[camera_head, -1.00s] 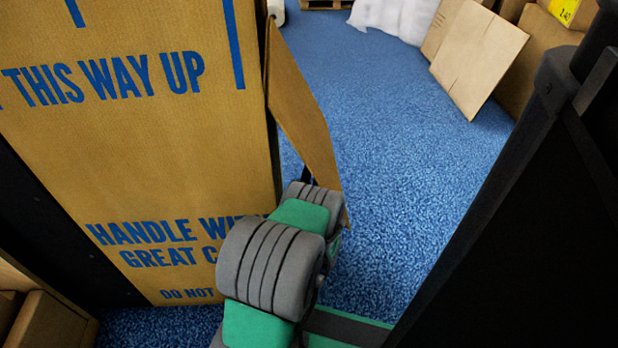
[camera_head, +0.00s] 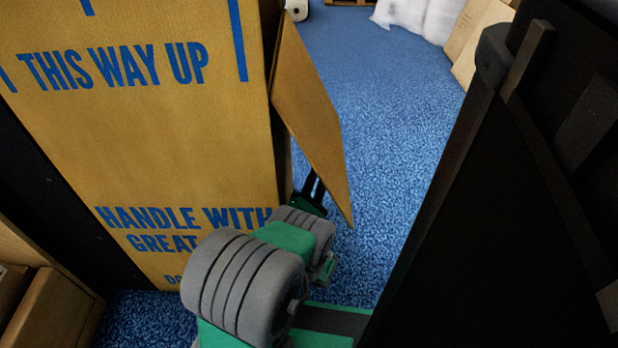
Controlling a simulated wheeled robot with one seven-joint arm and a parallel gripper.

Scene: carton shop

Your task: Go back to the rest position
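My arm, grey and green, reaches in from the bottom of the head view. The far end of my gripper (camera_head: 314,190) shows as a small dark piece beyond the arm, beside the carton flap. Its fingertips are partly hidden by the flap and the arm, so I cannot tell whether it is open or shut. A large tan carton (camera_head: 160,130) with blue print reading "THIS WAY UP" and "HANDLE WITH GREAT" stands upright at the left. Its side flap (camera_head: 308,115) sticks out from the right edge, swung open, just above my gripper.
A tall black panel (camera_head: 530,190) fills the right side. Small brown boxes (camera_head: 50,312) sit at the lower left. White wrapped bundles (camera_head: 420,15) and a leaning cardboard sheet (camera_head: 478,38) stand at the back. Blue carpet (camera_head: 385,120) lies free between carton and panel.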

